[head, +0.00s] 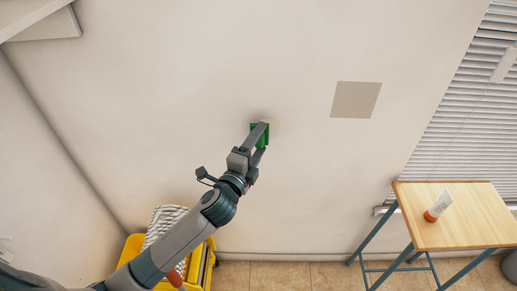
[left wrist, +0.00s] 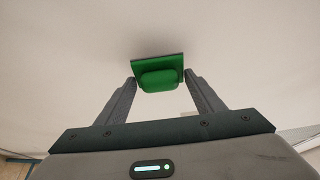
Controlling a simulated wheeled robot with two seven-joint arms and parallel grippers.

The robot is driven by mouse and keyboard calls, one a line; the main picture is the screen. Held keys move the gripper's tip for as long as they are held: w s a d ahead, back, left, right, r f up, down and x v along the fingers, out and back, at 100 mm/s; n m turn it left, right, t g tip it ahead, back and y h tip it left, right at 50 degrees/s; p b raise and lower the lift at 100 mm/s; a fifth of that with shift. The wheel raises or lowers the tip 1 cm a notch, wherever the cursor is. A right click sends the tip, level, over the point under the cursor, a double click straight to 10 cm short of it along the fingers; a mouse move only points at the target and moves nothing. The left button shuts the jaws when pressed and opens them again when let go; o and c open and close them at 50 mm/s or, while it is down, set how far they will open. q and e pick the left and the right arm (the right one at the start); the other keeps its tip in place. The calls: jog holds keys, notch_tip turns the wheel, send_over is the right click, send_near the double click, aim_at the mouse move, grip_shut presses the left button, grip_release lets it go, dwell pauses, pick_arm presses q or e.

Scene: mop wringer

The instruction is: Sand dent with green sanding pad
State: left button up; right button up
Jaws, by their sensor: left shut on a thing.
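The green sanding pad (head: 266,127) is at the white wall (head: 200,90) in the middle of the head view. My left gripper (head: 259,137) is shut on it, with its fingers pointing at the wall. In the left wrist view the pad (left wrist: 158,72) sits between the fingertips of my left gripper (left wrist: 159,83), its raised grip toward me and its flat plate toward the wall. The pad looks touching or very close to the wall; I cannot tell which. A faint dark smudge shows on the wall around the pad; any dent is hidden behind it. My right gripper is not in view.
A beige square patch (head: 356,100) is on the wall to the right. A wooden-topped table (head: 465,225) holds a white tube with an orange cap (head: 438,206). A yellow mop bucket (head: 130,246) with striped cloth (head: 163,222) stands below left. Window blinds (head: 465,130) are at right.

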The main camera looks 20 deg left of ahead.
aim_at(268, 135)
pick_arm(q)
jog(key=shift+w+a, duration=0.2)
jog(key=shift+w, duration=0.45)
jog(key=shift+w+a, duration=0.1)
jog(key=shift+w, duration=0.3)
dwell(0.4)
jog(key=shift+w+a, duration=0.2)
jog(key=shift+w, duration=0.4)
jog(key=shift+d, duration=0.1)
jog(key=shift+d, duration=0.15)
jog(key=shift+w+d, duration=0.25)
jog(key=shift+d, duration=1)
